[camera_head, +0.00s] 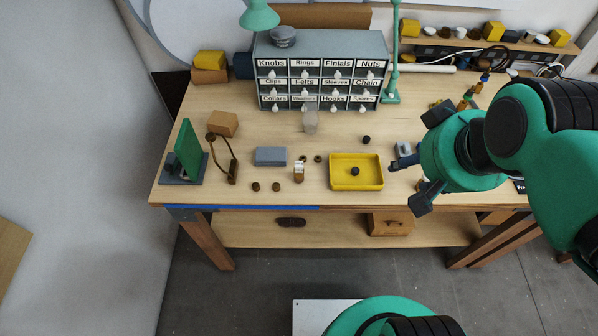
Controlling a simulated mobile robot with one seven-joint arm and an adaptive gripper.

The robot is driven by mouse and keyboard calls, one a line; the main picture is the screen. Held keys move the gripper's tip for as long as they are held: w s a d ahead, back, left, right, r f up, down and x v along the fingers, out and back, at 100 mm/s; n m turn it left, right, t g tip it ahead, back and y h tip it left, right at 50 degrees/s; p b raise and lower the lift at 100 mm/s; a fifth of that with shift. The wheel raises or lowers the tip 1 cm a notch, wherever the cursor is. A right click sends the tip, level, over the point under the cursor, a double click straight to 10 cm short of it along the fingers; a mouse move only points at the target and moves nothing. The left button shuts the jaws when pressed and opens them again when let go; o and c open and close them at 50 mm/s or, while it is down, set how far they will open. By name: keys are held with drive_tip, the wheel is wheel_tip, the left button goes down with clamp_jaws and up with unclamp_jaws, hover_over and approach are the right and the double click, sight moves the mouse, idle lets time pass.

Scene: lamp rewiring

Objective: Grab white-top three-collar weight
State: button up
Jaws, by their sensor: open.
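A small upright piece with a white top and brownish bands (299,171) stands on the workbench, left of the yellow tray. It looks like the three-collar weight, but it is too small to count its collars. My gripper (404,188) is open, to the right of the yellow tray, with its fingers pointing left. It is well apart from the white-top piece. The gripper body partly hides small items on the bench behind it.
The yellow tray (341,184), holding a dark knob (355,171), lies between the piece and my gripper. A grey-blue block (271,156), small dark collars (276,187) and a green board (188,149) are to the left. A labelled drawer cabinet (320,48) stands behind.

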drive_tip(key=shift+w, duration=0.1)
drive_tip(key=g+p, duration=0.6)
drive_tip(key=p, duration=0.2)
hover_over(298, 163)
wheel_tip(298, 163, down, 18)
drive_tip(key=r, duration=0.1)
drive_tip(key=shift+f, duration=0.25)
drive_tip(key=shift+f, duration=0.1)
drive_tip(key=shift+f, duration=4.2)
